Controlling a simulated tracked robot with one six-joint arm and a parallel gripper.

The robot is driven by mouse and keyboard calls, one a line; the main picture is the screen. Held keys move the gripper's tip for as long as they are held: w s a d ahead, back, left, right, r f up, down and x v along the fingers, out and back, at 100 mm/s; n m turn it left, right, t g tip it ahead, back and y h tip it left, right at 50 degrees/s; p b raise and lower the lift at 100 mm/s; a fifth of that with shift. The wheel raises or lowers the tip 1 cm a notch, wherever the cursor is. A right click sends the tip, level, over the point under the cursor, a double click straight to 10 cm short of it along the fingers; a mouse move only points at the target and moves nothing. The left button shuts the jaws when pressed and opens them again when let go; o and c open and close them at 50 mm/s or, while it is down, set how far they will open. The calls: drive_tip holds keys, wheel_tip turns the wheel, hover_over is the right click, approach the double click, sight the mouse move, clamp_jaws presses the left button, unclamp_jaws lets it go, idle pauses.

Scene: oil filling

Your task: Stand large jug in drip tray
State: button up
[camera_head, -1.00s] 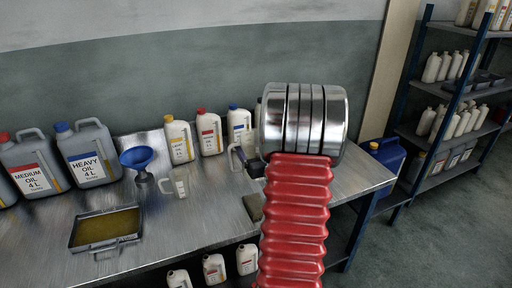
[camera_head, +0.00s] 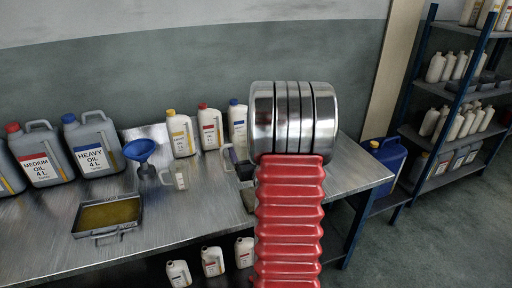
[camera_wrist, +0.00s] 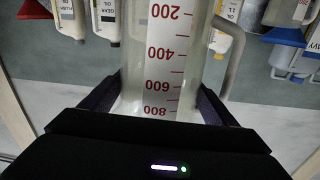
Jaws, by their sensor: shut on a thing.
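The large jug (camera_wrist: 165,60) is clear, with red graduation marks and a handle on the right of the wrist view. It appears inverted there, and my gripper (camera_wrist: 160,105) is shut around its body. In the head view my gripper (camera_head: 244,168) is mostly hidden behind my arm, and only part of the jug with its handle (camera_head: 230,154) shows left of it, near the bottles. I cannot tell its height above the bench. The drip tray (camera_head: 84,234), a shallow metal pan with a yellowish-brown inside, lies at the bench's left front, well left of my gripper.
A smaller jug (camera_head: 180,177) and a blue funnel (camera_head: 140,150) stand between the tray and my gripper. Oil bottles (camera_head: 181,137) and large grey canisters (camera_head: 92,148) line the bench's back. Bare bench (camera_head: 190,220) lies right of the tray.

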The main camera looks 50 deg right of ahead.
drive_tip(key=w+a+f+n+t+y, duration=0.1)
drive_tip(key=w+a+y, duration=0.1)
drive_tip(key=w+a, duration=0.6)
drive_tip(key=w+a+f+n+t+y, duration=0.1)
drive_tip(key=w+a+f, duration=0.15)
drive_tip(key=a, duration=0.95)
drive_tip(key=w+a+n+y, duration=0.2)
drive_tip(key=a+y, duration=0.1)
drive_tip(key=a, duration=1)
drive_tip(key=w+a+f+n+t+y, duration=0.1)
drive_tip(key=w+a+n+y, duration=0.1)
drive_tip(key=a, duration=1.1)
drive_tip(key=shift+n+y, duration=0.3)
drive_tip(key=shift+y, duration=0.6)
drive_tip(key=shift+w, duration=0.1)
